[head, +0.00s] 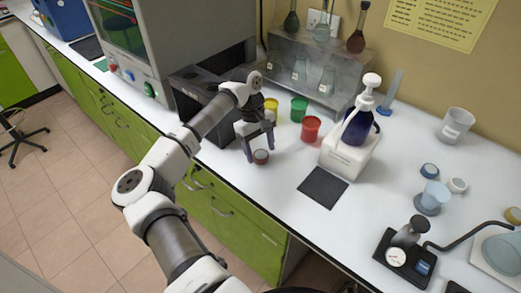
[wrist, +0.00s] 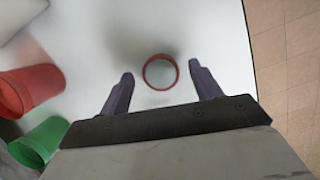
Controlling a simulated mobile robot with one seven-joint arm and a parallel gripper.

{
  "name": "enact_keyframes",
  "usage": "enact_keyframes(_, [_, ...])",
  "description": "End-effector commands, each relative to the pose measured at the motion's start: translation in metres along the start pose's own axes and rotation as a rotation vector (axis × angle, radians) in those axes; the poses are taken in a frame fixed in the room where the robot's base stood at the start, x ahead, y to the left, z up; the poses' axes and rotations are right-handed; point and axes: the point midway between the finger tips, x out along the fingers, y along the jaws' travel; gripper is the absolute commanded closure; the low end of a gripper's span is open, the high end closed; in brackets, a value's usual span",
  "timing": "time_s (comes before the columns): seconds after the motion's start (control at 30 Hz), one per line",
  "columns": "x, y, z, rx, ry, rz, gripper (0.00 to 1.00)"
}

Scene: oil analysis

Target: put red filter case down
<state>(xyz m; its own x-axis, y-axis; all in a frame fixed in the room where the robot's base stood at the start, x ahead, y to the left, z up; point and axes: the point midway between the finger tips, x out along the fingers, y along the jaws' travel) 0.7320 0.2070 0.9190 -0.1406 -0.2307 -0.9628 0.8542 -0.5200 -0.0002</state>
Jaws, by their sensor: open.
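The red filter case (head: 261,157) is a small, low round case with a red rim and a pale grey top. It rests on the white counter near its front edge. In the wrist view the red filter case (wrist: 160,72) lies between and slightly beyond the fingertips, with a gap on both sides. My gripper (head: 259,148) points down just above it. Its two dark fingers are spread apart in the wrist view (wrist: 160,82), and it is open and holds nothing.
A red cup (head: 311,129), a green cup (head: 299,109) and a yellow cup (head: 271,106) stand behind my gripper. A dark square mat (head: 323,187) lies to the right, before a white holder (head: 347,158) with a pump bottle (head: 358,122). The counter around the case is clear.

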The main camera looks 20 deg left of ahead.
Motion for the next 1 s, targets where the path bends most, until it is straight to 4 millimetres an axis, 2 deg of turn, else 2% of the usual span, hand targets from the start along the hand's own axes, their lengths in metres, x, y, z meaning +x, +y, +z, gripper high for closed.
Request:
enact_keyframes(0.3, [-0.065, 0.001, -0.002, 0.000, 0.007, 0.002, 0.36])
enact_keyframes(0.5, [-0.098, 0.001, -0.001, -0.001, 0.003, 0.002, 0.36])
enact_keyframes(0.63, [-0.109, 0.000, -0.001, -0.001, 0.003, 0.001, 0.36])
enact_keyframes(0.87, [-0.113, 0.001, 0.000, 0.001, -0.001, 0.005, 0.36])
enact_keyframes(0.93, [-0.113, 0.011, 0.008, 0.012, -0.014, 0.036, 0.36])
enact_keyframes(1.0, [-0.114, 0.032, 0.028, 0.033, -0.049, 0.114, 0.36])
